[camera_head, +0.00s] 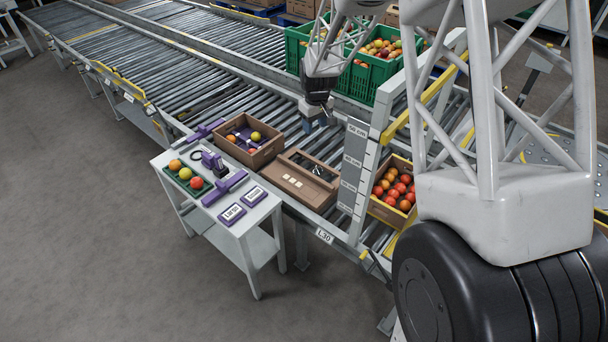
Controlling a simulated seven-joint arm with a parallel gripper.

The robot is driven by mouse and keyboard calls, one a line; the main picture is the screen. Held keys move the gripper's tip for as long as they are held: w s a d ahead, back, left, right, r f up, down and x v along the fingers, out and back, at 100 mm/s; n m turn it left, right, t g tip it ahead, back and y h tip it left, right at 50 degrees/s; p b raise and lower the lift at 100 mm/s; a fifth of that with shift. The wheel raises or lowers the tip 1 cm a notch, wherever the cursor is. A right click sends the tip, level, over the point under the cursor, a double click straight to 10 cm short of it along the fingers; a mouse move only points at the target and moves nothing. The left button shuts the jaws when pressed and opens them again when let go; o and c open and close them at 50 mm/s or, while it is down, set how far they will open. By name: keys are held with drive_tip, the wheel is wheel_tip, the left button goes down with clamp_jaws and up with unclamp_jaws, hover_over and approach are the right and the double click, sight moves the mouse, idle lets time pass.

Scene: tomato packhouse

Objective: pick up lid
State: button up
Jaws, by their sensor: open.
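A flat brown piece (289,168) that looks like the lid lies on the conveyor rollers. It has a low rim, a few pale squares on top and a dark thin shape near its right end. My gripper (325,112) hangs above and behind it, pointing down over the rollers. It is open and apart from the lid. The fingertips are small and dark, and I see nothing between them. A brown open crate (267,157) stands left of the lid, with a few tomatoes and a purple piece inside.
A brown crate of tomatoes (375,207) stands right of a grey height gauge (354,165). Green crates (372,75) of tomatoes stand behind my gripper. A small grey table (243,226) in front holds a green tray (172,181), purple tools and labels. Rollers at the left are clear.

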drive_tip(key=w+a+f+n, duration=0.1)
drive_tip(key=w+f, duration=0.4)
drive_tip(key=f, duration=0.4)
drive_tip(key=n, duration=0.2)
hover_over(304, 170)
drive_tip(key=shift+g, duration=0.3)
wheel_tip(304, 170, down, 14)
drive_tip(key=shift+s+f, duration=0.1)
drive_tip(key=shift+f, duration=1.25)
drive_tip(key=shift+f, duration=0.1)
drive_tip(key=shift+f, duration=2.5)
